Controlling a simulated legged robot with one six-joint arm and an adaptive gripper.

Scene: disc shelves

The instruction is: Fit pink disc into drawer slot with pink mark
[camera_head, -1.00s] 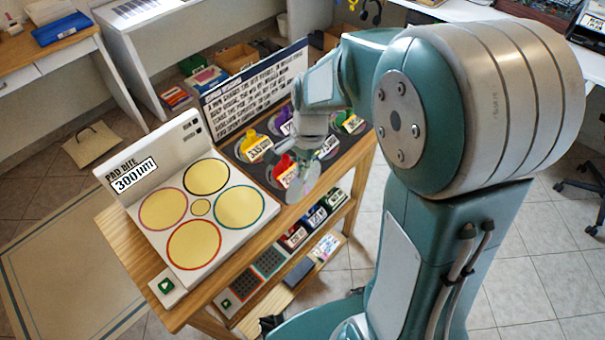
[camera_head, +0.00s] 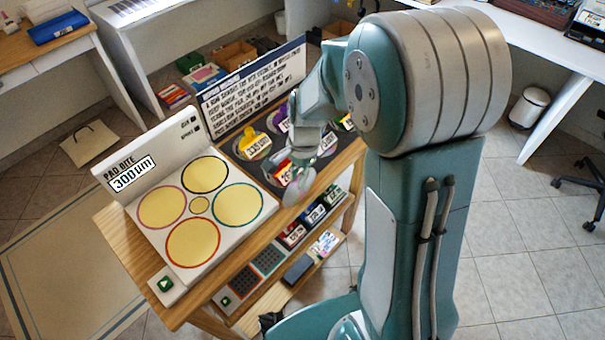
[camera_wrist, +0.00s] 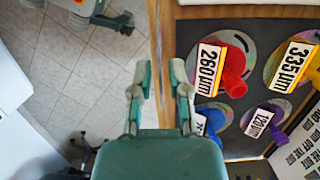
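My gripper (camera_wrist: 160,92) shows in the wrist view with its two fingers apart. I see no disc clearly between them, only the table's edge and floor behind. In the head view my gripper (camera_head: 297,190) hangs near the front edge of the table, just right of the red-handled disc; its tips are blurred there. I cannot pick out a pink disc in either view. A pink ring (camera_head: 163,207) marks one yellow circle on the white pad board (camera_head: 222,248). Small drawers (camera_head: 247,284) sit under the tabletop, but no pink mark is readable on them.
Red-handled (camera_wrist: 234,82), yellow-handled (camera_wrist: 316,73), purple (camera_wrist: 273,111) and blue (camera_wrist: 213,121) discs lie on a dark mat (camera_wrist: 245,150). A sign board (camera_head: 255,85) stands behind them. A lower shelf holds coloured boxes (camera_head: 313,214). Open floor lies in front.

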